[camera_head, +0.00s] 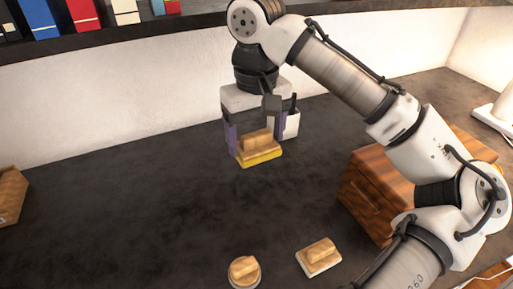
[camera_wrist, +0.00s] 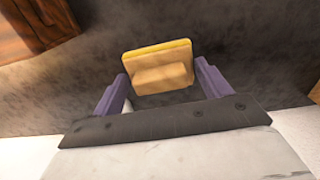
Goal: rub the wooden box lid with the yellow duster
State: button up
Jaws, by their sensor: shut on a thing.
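My gripper (camera_head: 254,143) is shut on the yellow duster (camera_head: 262,158), one purple finger on each side of its wooden handle. The duster has a wooden block handle on top and a yellow pad below. The wrist view shows the duster (camera_wrist: 158,72) between the fingers (camera_wrist: 160,84). I cannot tell whether its pad touches the table or hangs just above it. The wooden box (camera_head: 364,200), reddish brown, stands to the right, apart from the duster. My arm hides much of its top. Part of the box (camera_wrist: 38,25) shows at the upper left in the wrist view.
A round wooden-handled pad (camera_head: 244,272) and a white-based rectangular one (camera_head: 319,257) lie at the front of the dark table (camera_head: 130,190). A light wooden container (camera_head: 10,196) stands at the left edge. A book shelf (camera_head: 130,32) runs along the back wall. The left-middle table is clear.

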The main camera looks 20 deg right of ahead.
jog(key=shift+r, duration=0.1)
jog(key=o, duration=0.4)
jog(key=shift+c, duration=1.4)
jog(key=shift+a, duration=0.1)
